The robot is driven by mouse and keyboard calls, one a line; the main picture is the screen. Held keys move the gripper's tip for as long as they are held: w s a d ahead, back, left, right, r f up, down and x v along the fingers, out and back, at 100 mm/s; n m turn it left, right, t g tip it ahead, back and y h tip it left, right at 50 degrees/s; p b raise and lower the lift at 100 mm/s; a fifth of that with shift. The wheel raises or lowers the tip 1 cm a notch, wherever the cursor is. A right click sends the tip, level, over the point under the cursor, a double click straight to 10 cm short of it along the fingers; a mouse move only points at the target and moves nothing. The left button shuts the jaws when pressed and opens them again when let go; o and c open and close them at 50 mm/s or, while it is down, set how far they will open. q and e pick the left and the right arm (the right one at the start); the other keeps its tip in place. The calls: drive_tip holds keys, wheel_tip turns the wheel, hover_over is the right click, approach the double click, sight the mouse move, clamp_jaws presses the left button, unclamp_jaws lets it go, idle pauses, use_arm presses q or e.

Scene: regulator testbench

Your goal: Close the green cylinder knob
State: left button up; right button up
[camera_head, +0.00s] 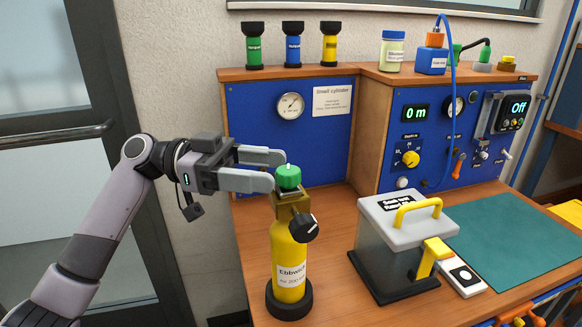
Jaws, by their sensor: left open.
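The green knob (288,177) sits on top of a yellow cylinder (289,262) that stands upright on the wooden bench. The cylinder has a brass-coloured valve block (289,204), a black side knob (304,227) and a black base. My left gripper (279,170) comes in from the left with its fingers level and open. The fingertips reach the green knob, one on its far side and one at its near left side. I cannot tell whether they touch it. My right gripper is not in view.
A grey box (400,235) with yellow handles stands right of the cylinder, beside a green mat (515,235). Small green, blue and yellow cylinders stand on the shelf above.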

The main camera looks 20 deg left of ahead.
sight(288, 170)
use_arm(q)
drive_tip(key=d, duration=0.3)
drive_tip(key=shift+w+d+r+p, duration=0.1)
drive_tip(key=shift+w+d+p, duration=0.05)
drive_tip(key=shift+d+p, duration=0.2)
drive_tip(key=shift+d, duration=0.2)
drive_tip(key=c, duration=0.9)
